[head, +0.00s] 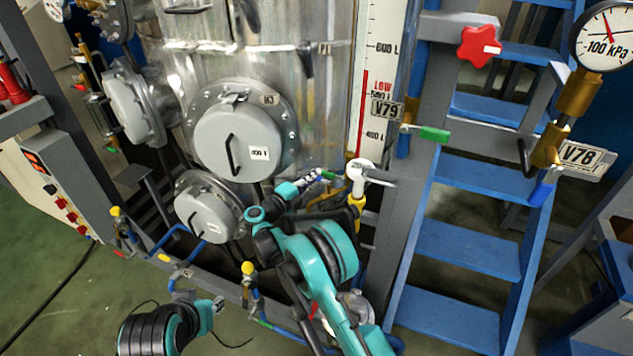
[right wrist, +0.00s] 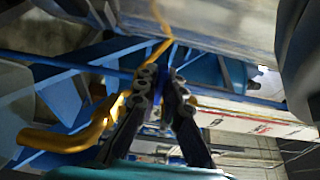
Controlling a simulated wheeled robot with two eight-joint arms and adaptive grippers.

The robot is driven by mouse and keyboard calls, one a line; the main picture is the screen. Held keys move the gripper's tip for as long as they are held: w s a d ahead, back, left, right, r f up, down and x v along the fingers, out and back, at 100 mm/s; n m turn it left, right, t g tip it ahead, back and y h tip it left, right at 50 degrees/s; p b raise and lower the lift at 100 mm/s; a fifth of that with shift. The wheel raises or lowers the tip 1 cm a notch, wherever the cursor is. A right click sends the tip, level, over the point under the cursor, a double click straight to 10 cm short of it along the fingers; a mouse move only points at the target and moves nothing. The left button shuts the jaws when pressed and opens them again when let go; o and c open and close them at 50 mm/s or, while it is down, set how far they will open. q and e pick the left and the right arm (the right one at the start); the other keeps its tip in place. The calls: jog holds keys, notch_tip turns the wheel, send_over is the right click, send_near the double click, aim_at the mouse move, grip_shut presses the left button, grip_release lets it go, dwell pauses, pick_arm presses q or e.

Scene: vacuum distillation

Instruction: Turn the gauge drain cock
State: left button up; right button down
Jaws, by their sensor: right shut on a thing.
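The level gauge (head: 372,70) stands upright on the tank's right side in the head view, with a white fitting (head: 361,172) at its foot. Yellow parts (head: 357,204) show just below that fitting, where the drain cock seems to be. My right gripper (head: 346,206) reaches this spot from the left. In the right wrist view its black fingers (right wrist: 168,80) come together on a small part, apparently the gauge drain cock, mostly hidden between the tips. A bent yellow piece (right wrist: 65,138) shows left of the fingers.
The steel tank (head: 320,120) with round hatches is behind my right arm. Blue steps (head: 470,250) stand to the right, beside a grey post. Valves tagged V79 (head: 386,110) and V78 (head: 585,157), and a pressure gauge (head: 605,35), are nearby. Yellow-capped valves (head: 248,268) line the low blue pipes.

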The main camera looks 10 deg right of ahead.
jog(key=shift+w+d+m+g+h, duration=0.15)
jog(key=shift+w+m+g+h, duration=0.05)
jog(key=shift+m+g+h, duration=0.45)
jog(key=shift+w+d+m+g+h, duration=0.15)
jog(key=shift+m+g+h, duration=0.25)
jog(key=shift+g, duration=0.35)
jog(key=c, duration=1.6)
grip_release()
jog(key=v, duration=1.2)
jog(key=shift+w, duration=0.1)
